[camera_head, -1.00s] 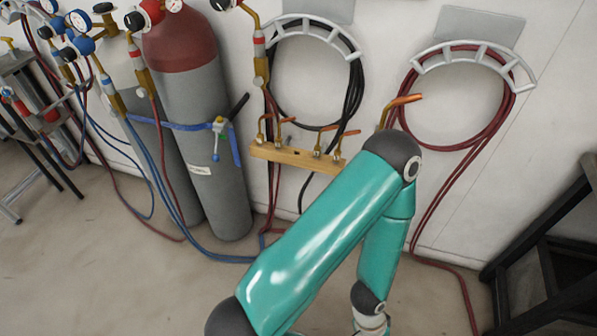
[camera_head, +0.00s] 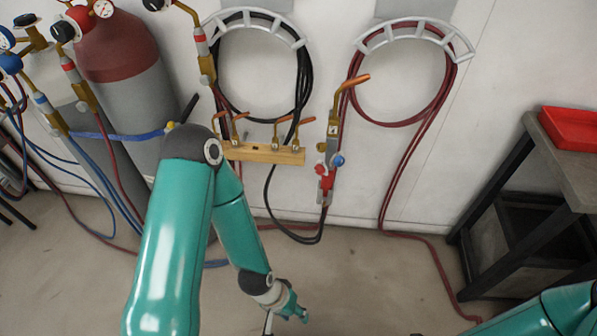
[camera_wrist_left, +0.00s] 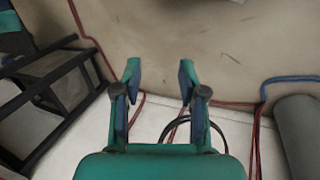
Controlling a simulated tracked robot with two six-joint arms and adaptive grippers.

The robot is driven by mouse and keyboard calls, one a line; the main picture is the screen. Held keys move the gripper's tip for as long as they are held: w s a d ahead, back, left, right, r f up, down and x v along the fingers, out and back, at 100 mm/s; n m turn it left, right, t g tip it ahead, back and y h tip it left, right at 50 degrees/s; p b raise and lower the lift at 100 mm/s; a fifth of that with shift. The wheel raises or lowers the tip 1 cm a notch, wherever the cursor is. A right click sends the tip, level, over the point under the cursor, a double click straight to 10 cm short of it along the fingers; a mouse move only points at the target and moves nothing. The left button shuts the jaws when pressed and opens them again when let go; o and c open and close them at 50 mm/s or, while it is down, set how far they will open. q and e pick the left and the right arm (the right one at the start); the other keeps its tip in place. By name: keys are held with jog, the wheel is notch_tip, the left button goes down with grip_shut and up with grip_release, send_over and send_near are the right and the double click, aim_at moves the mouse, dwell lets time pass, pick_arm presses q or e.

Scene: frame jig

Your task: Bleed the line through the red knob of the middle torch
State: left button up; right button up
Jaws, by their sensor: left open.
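A torch (camera_head: 330,150) with an orange-copper tip hangs upright on the wall, right of a wooden rack (camera_head: 264,153). A red knob (camera_head: 321,169) shows on its lower left side and a blue knob (camera_head: 338,160) on its right. Several smaller copper tips stand on the rack; I cannot tell whether they belong to whole torches. My left gripper (camera_head: 290,303) is low in front of the wall, below the torch and apart from it. In the left wrist view its two fingers (camera_wrist_left: 160,82) are spread and empty. My right gripper is out of view; only its arm shows at lower right.
Gas cylinders (camera_head: 135,85) with gauges and hoses stand at left. Black hose (camera_head: 305,75) and red hose (camera_head: 440,90) hang on wall holders. Red hose runs along the floor. A dark bench (camera_head: 570,175) with a red tray (camera_head: 572,128) stands at right.

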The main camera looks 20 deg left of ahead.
aim_at(317, 170)
pick_arm(q)
jog(key=shift+a, duration=0.1)
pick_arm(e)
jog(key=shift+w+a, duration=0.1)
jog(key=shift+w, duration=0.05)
